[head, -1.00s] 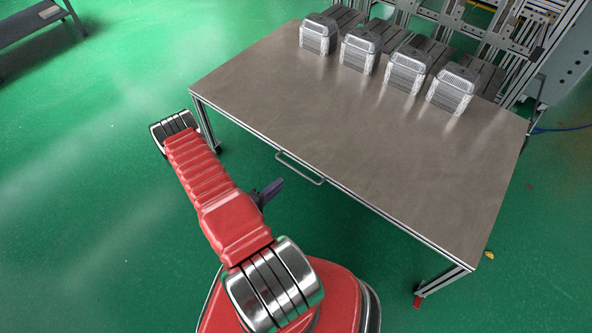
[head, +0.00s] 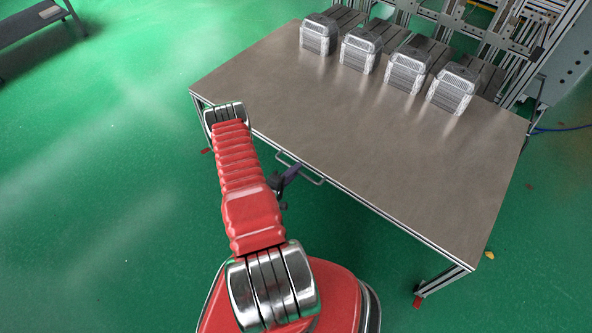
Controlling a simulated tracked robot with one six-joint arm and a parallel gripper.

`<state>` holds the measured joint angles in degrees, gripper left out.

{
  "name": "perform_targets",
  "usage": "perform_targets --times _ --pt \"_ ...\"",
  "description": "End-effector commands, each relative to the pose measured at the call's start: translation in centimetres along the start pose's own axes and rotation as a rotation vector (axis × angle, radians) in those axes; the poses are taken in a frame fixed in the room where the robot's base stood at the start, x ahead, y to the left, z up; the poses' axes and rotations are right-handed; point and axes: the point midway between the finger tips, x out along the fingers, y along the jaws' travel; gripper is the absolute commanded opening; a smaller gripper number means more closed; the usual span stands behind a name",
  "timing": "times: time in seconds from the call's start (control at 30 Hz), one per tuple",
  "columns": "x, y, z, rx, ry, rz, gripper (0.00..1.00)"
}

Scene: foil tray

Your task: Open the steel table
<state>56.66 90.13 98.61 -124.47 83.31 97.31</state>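The steel table (head: 330,130) has a brownish-grey metal top on a silver frame and stands ahead of me. A thin silver bar handle (head: 312,177) sticks out from the middle of its near edge. My gripper (head: 288,177) is a dark shape near the left end of the handle, partly hidden behind my red arm. I cannot tell whether it touches the handle, or whether its fingers are apart or together.
Several foil-like metal blocks (head: 407,70) stand in a row along the table's back edge. A metal frame rack (head: 470,25) is behind them. A grey shelf (head: 35,22) stands at the far left. The green floor (head: 90,190) is clear on the left.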

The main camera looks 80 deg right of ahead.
Motion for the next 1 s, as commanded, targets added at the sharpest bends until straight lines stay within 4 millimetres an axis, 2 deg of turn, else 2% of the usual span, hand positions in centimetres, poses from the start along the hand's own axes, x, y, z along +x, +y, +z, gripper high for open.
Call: perform_targets --times 0.13,0.4,0.67,1.0 --pt "0.69 0.01 0.05 -0.001 -0.001 0.000 0.18" --pt "0.74 0.01 0.02 -0.001 0.000 0.000 0.18" --pt "0.72 -0.02 0.02 -0.001 0.000 -0.001 0.00" --pt "0.69 -0.11 0.02 -0.001 0.001 -0.003 0.00"
